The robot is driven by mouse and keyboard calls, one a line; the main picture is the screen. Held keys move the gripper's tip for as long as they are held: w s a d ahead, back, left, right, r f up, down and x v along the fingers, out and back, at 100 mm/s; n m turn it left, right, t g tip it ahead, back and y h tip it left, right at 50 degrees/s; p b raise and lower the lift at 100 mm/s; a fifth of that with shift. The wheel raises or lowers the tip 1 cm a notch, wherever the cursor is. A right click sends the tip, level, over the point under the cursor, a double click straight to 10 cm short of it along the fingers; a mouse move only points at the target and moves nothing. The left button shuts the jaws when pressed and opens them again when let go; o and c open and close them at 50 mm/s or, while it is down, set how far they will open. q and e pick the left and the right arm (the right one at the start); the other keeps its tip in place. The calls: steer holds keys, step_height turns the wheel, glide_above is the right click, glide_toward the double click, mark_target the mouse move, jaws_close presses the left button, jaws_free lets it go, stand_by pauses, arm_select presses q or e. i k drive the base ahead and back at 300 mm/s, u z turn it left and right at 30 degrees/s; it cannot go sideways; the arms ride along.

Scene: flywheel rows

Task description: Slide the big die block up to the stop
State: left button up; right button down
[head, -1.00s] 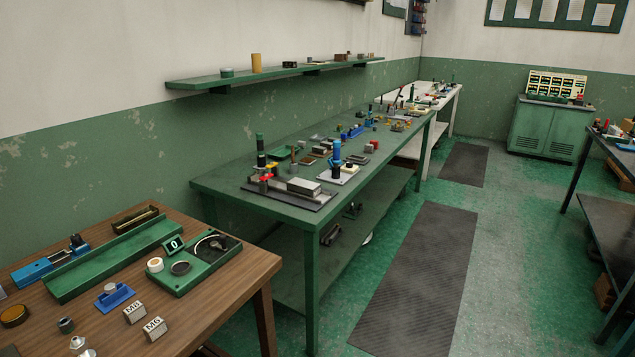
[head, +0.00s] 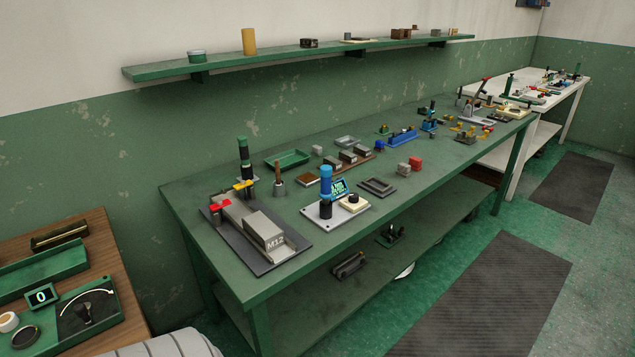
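The big die block is a grey block marked M12 (head: 264,232). It lies on a dark base plate (head: 290,257) at the near left end of the green bench. A longer grey piece (head: 232,208) with red and yellow parts stands behind it on the same plate, possibly the stop; I cannot tell whether a gap lies between them. Neither of my grippers shows in the head view.
The green bench (head: 228,274) carries a blue-handled device (head: 326,190), a green tray (head: 288,159) and several small parts. A wooden table (head: 106,262) stands at left. Floor with dark mats (head: 485,310) is open at right. A shelf (head: 290,59) hangs on the wall.

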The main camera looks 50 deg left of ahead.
mark_target(270, 237)
steer(key=i, duration=1.35)
steer(key=u, duration=4.3)
